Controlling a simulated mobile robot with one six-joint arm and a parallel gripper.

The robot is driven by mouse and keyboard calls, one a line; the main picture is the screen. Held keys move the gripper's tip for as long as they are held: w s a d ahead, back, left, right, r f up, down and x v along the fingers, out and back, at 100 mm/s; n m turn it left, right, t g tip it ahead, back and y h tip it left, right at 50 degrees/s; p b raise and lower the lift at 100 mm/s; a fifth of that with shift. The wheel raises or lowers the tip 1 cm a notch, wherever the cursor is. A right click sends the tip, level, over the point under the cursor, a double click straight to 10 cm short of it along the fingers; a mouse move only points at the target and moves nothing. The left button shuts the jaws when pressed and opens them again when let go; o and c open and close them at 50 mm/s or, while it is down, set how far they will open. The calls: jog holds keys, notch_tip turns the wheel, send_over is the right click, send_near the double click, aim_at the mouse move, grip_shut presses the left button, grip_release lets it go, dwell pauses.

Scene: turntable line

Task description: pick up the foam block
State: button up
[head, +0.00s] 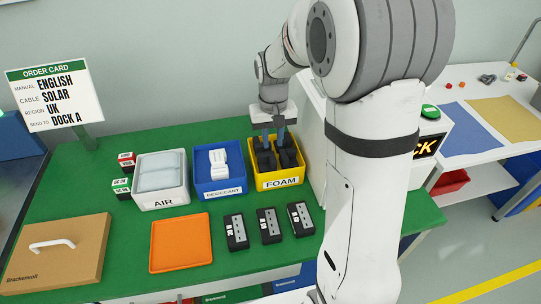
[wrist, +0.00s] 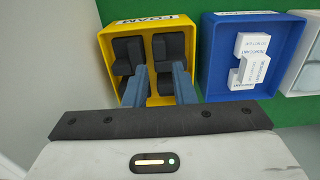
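Dark grey foam blocks (head: 289,157) lie in the yellow bin (head: 281,179) labelled FOAM, at the back right of the green table. In the wrist view the foam blocks (wrist: 168,48) form two groups, left and right, with a strip of yellow bin between them. My gripper (head: 273,141) points down over the yellow bin. The fingers partly hide the near blocks, and I cannot tell whether the tips touch any.
The blue DESICCANT bin (head: 220,187) with white packets stands left of the yellow bin, then the white AIR bin (head: 163,201). Dark plug boxes (head: 269,226), an orange tray (head: 181,243) and a brown box (head: 58,258) lie in front. A white wall (wrist: 50,60) rises close beside the yellow bin.

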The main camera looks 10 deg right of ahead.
aim_at(273, 159)
notch_tip(273, 159, down, 8)
jog(key=shift+w, duration=0.15)
dwell(0.3)
jog(key=shift+c, duration=0.2)
grip_shut()
